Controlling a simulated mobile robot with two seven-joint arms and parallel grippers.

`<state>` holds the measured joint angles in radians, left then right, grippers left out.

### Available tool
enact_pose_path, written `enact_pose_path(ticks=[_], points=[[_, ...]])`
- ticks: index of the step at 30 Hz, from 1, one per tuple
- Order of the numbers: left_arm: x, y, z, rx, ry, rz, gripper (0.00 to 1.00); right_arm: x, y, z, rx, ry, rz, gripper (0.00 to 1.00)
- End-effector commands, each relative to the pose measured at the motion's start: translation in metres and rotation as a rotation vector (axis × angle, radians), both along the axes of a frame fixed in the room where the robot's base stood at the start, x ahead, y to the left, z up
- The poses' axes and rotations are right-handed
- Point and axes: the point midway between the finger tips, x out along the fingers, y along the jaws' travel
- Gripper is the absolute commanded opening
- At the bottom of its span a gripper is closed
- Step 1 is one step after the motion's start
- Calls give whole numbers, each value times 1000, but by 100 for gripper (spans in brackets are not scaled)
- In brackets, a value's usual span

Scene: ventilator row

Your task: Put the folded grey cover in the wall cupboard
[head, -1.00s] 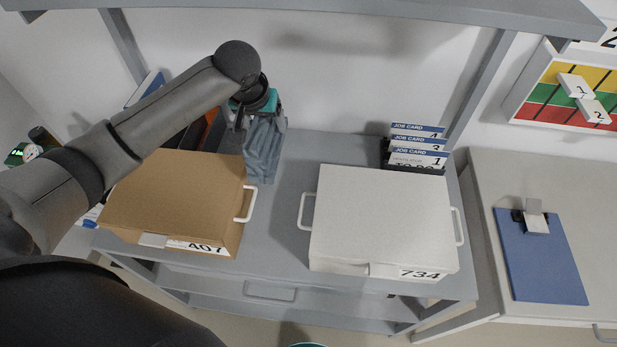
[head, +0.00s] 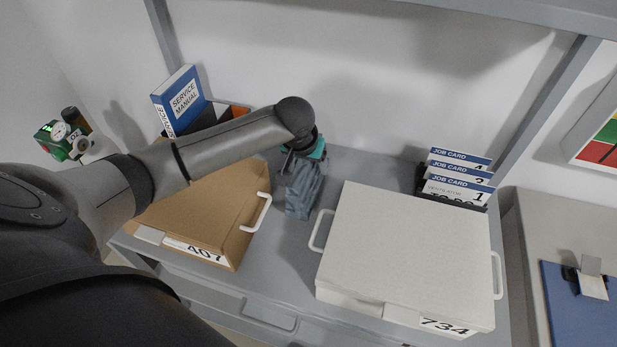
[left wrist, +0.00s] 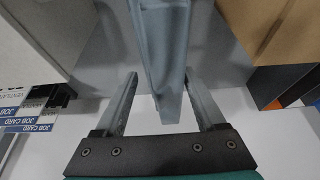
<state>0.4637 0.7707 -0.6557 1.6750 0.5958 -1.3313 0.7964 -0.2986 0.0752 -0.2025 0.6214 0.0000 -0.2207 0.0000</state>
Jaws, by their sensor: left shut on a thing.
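The folded grey cover (head: 302,191) hangs upright below my left gripper (head: 297,160) in the head view, between the brown box and the white box. My left gripper is shut on it. In the left wrist view the cover (left wrist: 164,55) runs between the two fingers of my left gripper (left wrist: 160,95); its far end is cut off by the frame. Whether its lower end touches the bench cannot be told. The wall cupboard is not identifiable in view. My right gripper is not in view.
A brown box (head: 215,210) labelled 407 stands left of the cover, a white box (head: 405,255) labelled 734 right. Behind are a service manual (head: 181,100) and job cards (head: 458,178). A grey shelf (head: 480,12) crosses the top. Bare bench (head: 285,262) shows between the boxes.

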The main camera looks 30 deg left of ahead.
Motion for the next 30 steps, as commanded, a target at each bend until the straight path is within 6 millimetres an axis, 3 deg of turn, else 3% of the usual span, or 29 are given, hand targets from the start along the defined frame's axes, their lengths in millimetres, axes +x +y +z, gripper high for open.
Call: enact_pose_path(ticks=[8,19,20,27,30], points=[[0,0,-35,1,0,0,0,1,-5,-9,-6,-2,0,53],[0,0,-38,-1,-1,0,0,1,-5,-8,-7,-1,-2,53],[0,0,-39,0,0,-1,74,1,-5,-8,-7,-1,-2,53],[-1,0,-39,0,1,-1,100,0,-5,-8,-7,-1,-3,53],[-1,0,-39,0,1,-1,100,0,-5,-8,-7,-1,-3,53]])
